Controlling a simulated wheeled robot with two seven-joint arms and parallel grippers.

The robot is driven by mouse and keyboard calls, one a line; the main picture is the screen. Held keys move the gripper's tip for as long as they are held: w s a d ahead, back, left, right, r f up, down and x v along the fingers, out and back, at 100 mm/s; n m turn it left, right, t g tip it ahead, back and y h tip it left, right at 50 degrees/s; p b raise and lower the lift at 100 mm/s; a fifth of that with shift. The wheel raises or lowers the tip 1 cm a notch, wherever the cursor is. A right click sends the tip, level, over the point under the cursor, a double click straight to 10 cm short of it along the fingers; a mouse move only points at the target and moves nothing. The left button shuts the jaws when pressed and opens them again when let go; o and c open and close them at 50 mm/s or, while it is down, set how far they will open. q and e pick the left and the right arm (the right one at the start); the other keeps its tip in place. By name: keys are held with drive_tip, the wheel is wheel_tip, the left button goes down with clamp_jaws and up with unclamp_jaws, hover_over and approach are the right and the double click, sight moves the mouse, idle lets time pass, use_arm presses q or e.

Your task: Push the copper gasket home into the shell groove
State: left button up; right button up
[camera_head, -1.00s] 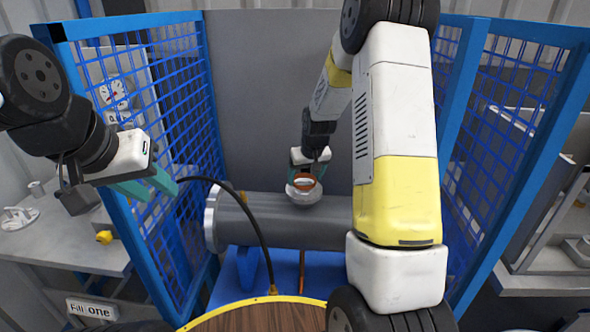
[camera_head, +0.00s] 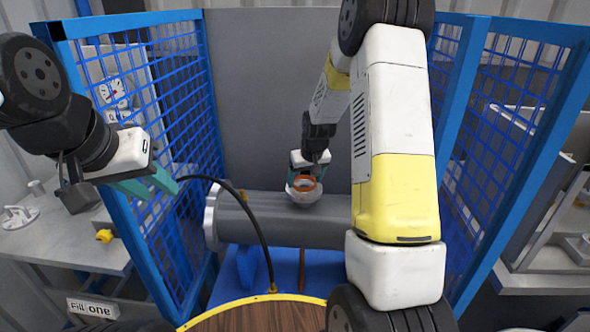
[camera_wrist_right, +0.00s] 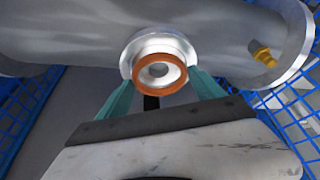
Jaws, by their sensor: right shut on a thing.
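The copper gasket (camera_head: 305,183) is an orange ring at the mouth of the shell's short flanged nozzle (camera_head: 306,199). In the right wrist view the gasket (camera_wrist_right: 160,93) lies around a pale inner ring, in front of the nozzle flange (camera_wrist_right: 180,43). My right gripper (camera_wrist_right: 160,84) is shut on the gasket, with one teal finger at each side of it. I cannot tell how deep the gasket sits in the groove. The grey cylindrical shell (camera_head: 255,220) lies level. My left gripper (camera_head: 157,186) is empty, its teal fingers apart, left of the shell.
Blue mesh guards (camera_head: 170,110) stand on both sides of the shell. A black hose (camera_head: 258,235) arches before it. A brass fitting (camera_wrist_right: 263,53) sticks out from the shell near its end flange. A grey bench (camera_head: 60,240) is at the left. My right arm hides the shell's right part.

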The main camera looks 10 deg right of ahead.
drive_tip(key=shift+f, duration=0.45)
drive_tip(key=o, duration=1.7)
drive_tip(key=shift+v, duration=3.85)
drive_tip(key=shift+r, duration=0.1)
